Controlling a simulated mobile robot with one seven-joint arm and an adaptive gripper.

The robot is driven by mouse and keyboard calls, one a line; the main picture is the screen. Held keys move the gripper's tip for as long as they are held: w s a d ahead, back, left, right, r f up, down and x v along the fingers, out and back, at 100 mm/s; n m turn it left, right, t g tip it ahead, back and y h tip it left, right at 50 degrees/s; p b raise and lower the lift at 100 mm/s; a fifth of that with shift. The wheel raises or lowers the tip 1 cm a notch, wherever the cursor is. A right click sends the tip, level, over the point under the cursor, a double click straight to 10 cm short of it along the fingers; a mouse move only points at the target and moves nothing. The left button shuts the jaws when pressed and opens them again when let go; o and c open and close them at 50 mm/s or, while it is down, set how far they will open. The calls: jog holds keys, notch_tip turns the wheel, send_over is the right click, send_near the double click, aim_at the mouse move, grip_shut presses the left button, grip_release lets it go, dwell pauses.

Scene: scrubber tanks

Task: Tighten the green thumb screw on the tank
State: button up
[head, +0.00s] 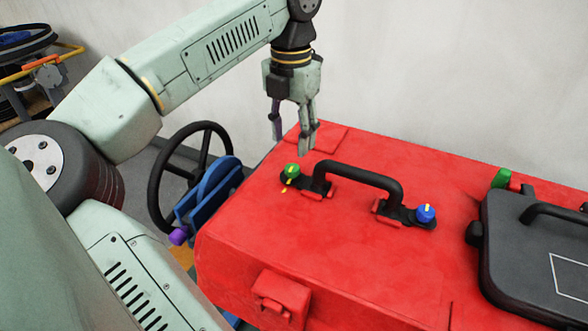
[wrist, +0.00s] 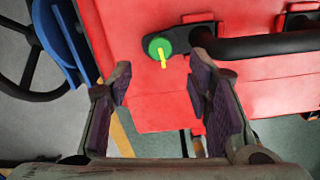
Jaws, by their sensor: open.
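The green thumb screw (head: 292,170) sits on a black bracket on top of the red tank (head: 240,230), at the left end of the black handle (head: 360,172). It has a yellow pointer mark. In the wrist view the green thumb screw (wrist: 157,46) lies beyond the fingertips, between them, with its yellow mark pointing down in the picture. My gripper (head: 293,145) points down above the tank, near the screw and apart from it. In the wrist view my gripper (wrist: 162,72) is open and empty, with purple pads on both fingers.
A blue knob (head: 426,213) sits at the handle's right end. A dark grey lid (head: 540,255) with its own handle stands right. A black steering wheel (head: 185,175) and a blue part with a purple knob (head: 179,235) are left of the tank. A pale wall (head: 450,70) is behind.

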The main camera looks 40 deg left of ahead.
aim_at(292, 167)
notch_tip(292, 167, down, 7)
jog(key=b, duration=0.4)
jog(key=shift+c, duration=0.5)
jog(key=shift+r, duration=0.1)
grip_shut()
